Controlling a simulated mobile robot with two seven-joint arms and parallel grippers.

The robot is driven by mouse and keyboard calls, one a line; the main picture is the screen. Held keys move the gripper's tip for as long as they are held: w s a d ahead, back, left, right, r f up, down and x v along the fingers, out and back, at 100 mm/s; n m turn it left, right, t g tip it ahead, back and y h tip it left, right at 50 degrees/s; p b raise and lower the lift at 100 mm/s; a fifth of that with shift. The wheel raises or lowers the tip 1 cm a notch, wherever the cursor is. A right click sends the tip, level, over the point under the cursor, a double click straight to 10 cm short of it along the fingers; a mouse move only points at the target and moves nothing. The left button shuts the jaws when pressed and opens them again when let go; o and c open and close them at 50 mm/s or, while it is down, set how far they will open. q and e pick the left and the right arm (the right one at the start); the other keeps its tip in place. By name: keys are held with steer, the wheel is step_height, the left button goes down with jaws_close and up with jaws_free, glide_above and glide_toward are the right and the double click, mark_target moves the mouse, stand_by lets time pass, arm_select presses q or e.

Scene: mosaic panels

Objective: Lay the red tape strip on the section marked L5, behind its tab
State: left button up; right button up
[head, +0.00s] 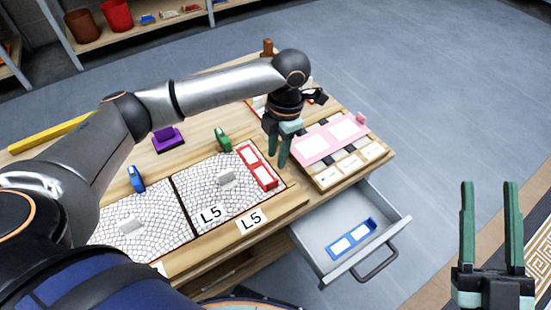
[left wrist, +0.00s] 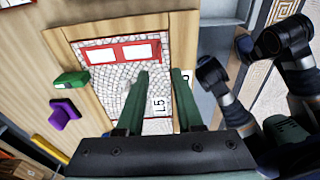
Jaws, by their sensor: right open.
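The red tape strip (head: 264,178), with two white windows, lies on the right end of the cobbled section marked L5 (head: 207,192) in the head view. A light grey tab (head: 227,177) stands on this section, left of the strip and apart from it. In the left wrist view the strip (left wrist: 121,52) lies flat along the panel's far edge. My left gripper (head: 277,152) is open and empty, above and just right of the strip. Its fingers (left wrist: 163,78) partly hide the section in the wrist view. My right gripper (head: 489,187) is open and empty over the floor at right.
A pink strip (head: 330,137) lies on a rack at the table's right end. The drawer (head: 320,225) is open with a blue strip (head: 352,238) inside. Green (head: 223,139), blue (head: 136,179) and purple (head: 168,139) pieces stand around the panel.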

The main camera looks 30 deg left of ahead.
arm_select(q)
steer(key=w+d+n+t+h, duration=0.1)
steer(key=d+n+t+h, duration=0.8)
steer(key=d+n, duration=0.8)
steer(key=s+a+r+n+t, duration=0.4)
steer(key=a+r+n+t, duration=0.1)
steer(key=r+n, duration=0.3)
steer(key=s+a+r+n+t, duration=0.5)
steer(key=r+n+t, duration=0.3)
steer(key=r+n, duration=0.1)
steer(key=shift+a, duration=0.3)
arm_select(e)
steer(key=f, duration=0.1)
steer(key=w+f+m+g+h, duration=0.1)
steer(key=shift+w+d+f, duration=0.1)
steer(key=shift+w+f, duration=0.05)
steer(key=shift+f, duration=0.2)
